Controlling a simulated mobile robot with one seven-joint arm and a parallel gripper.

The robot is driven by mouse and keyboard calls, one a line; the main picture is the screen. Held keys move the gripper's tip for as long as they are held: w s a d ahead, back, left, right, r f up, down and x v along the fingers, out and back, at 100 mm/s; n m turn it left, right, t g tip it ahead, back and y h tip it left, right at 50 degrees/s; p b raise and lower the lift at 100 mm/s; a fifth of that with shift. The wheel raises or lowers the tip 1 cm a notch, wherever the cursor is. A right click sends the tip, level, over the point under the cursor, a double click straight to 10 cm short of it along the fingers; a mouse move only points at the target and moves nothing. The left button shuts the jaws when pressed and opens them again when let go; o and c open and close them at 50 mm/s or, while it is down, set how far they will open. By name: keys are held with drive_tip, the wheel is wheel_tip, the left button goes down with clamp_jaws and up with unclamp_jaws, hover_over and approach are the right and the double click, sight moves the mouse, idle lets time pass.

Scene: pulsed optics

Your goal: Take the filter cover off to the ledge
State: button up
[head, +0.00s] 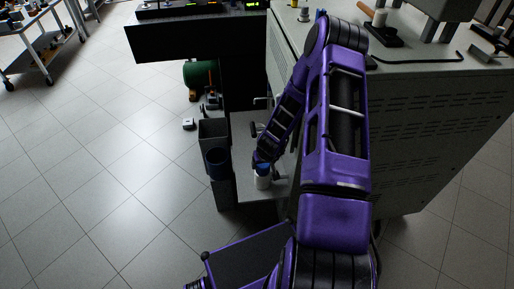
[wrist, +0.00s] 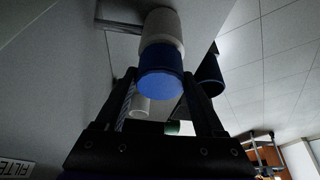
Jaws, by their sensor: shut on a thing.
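The filter cover is most likely the blue cap (wrist: 162,72), which sits on the end of a white cylinder (wrist: 163,30) in the wrist view. My gripper (wrist: 160,82) has one finger on each side of the blue cap and is shut on it. In the head view my gripper (head: 263,164) is low beside the grey cabinet, at the top of the white cylinder (head: 262,182). The cap and cylinder look in line and touching. Which surface is the ledge I cannot tell for sure; a grey shelf (head: 246,186) lies under the cylinder.
A dark open bin (head: 213,130) and a dark blue cylinder (head: 217,163) stand just left of the shelf. The vented grey cabinet (head: 430,125) is close on the right. A green cylindrical machine (head: 200,73) lies beyond.

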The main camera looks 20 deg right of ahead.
drive_tip(key=shift+s+f, duration=0.1)
drive_tip(key=n+y, duration=0.1)
drive_tip(key=n, duration=0.2)
drive_tip(key=shift+d+n, duration=0.1)
drive_tip(key=shift+n, duration=0.2)
drive_tip(key=shift+a+n+y, duration=0.25)
drive_tip(key=shift+n+y, duration=0.15)
drive_tip(key=shift+n, duration=0.2)
